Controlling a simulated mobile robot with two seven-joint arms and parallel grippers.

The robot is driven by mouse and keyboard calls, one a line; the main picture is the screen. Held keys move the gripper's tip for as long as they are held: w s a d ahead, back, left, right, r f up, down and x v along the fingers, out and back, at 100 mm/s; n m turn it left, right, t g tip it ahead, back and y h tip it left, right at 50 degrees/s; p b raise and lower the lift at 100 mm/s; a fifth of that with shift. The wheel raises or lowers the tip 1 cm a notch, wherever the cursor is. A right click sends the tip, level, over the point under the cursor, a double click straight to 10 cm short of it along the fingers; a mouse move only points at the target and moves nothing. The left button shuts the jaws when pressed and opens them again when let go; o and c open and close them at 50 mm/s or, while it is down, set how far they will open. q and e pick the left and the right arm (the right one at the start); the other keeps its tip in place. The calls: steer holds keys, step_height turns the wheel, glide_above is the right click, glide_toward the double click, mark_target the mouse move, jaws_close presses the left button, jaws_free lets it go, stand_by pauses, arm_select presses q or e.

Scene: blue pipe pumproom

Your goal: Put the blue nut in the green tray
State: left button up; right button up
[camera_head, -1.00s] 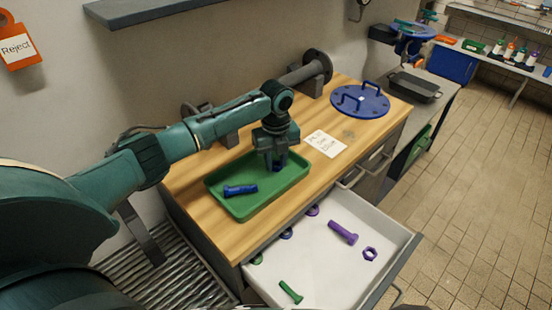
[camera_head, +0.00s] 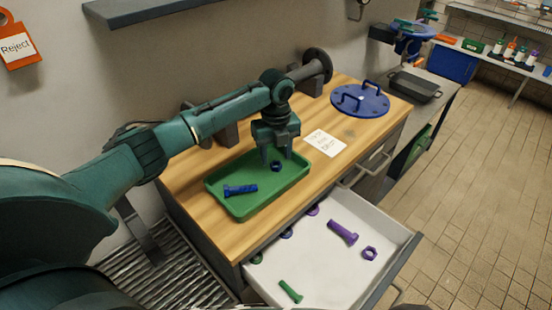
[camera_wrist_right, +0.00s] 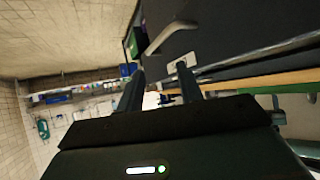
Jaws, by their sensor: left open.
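The green tray (camera_head: 234,211) lies on the wooden worktop. The small blue nut (camera_head: 276,166) lies in the tray near its far right part. A blue bolt (camera_head: 240,190) lies in the tray to the left of the nut. My left gripper (camera_head: 277,161) is open just above the nut, with its fingers apart on either side in the picture. In the right wrist view, my right gripper (camera_wrist_right: 160,72) has its two fingers apart with nothing visible between them.
An open white drawer (camera_head: 320,268) below the worktop (camera_head: 190,178) holds a purple bolt (camera_head: 342,232), a purple nut (camera_head: 369,253), a green bolt (camera_head: 290,291) and several rings or nuts along its edge. A blue lid (camera_head: 360,100) and white card (camera_head: 325,142) lie right of the tray.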

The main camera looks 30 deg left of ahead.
mark_target(276, 164)
arm_select(q)
step_height(276, 164, up, 10)
stand_by(0.3)
steer(key=shift+f, duration=0.15)
